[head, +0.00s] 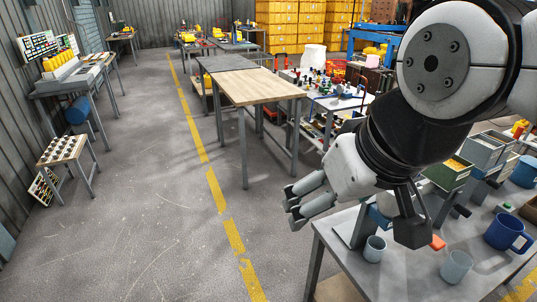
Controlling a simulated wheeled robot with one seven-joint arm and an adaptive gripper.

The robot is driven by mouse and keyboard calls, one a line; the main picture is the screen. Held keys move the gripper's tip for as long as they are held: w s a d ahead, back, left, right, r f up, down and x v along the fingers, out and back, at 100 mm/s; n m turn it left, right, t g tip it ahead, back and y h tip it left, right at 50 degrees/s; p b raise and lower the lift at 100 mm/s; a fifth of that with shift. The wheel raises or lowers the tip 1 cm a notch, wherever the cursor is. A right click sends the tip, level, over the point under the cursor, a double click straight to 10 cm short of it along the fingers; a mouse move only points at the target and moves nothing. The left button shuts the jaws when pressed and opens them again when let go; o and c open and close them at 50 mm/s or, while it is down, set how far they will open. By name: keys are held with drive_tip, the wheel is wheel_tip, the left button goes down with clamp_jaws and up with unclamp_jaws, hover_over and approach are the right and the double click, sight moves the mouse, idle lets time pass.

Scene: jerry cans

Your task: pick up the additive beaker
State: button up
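Two small grey-blue cups stand upright on the grey table (345,272) at the lower right in the head view. One cup (374,249) is near the table's left side and the other cup (456,267) is nearer the front. Either could be the additive beaker; I cannot tell which. My gripper (289,202) is left of the table, pointing left over the floor, above the level of the cups and apart from them. Its two grey fingers show a gap and hold nothing. My arm covers part of the table behind the cups.
A wooden-topped workbench (253,87) stands beyond. The floor (150,215) left of the table is clear, with a yellow line (217,190).

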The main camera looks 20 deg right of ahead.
drive_tip(key=s+f+b+x, duration=0.1)
drive_tip(key=s+b+x, duration=0.1)
drive_tip(key=b+x, duration=3.25)
drive_tip(key=w+d+f+m+g+y+p, duration=0.2)
drive_tip(key=w+d+f+m+g+y, duration=0.1)
drive_tip(key=d+f+m, duration=0.65)
drive_tip(key=m+t+h, duration=0.2)
drive_tip(key=m+t, duration=0.9)
drive_tip(key=m, duration=1.4)
approach(381, 255)
drive_tip(key=shift+w, duration=0.4)
drive_tip(key=shift+d+f+m, duration=0.15)
drive_tip(key=shift+m, duration=0.1)
drive_tip(key=b+x, duration=0.2)
drive_tip(key=x, duration=0.6)
drive_tip(key=shift+f, duration=0.1)
drive_tip(key=b+x, duration=0.1)
drive_tip(key=x, duration=0.1)
drive_tip(key=b+x, duration=0.2)
drive_tip(key=shift+w+d+f, duration=0.15)
drive_tip(key=shift+f, duration=0.3)
drive_tip(key=shift+w, duration=0.4)
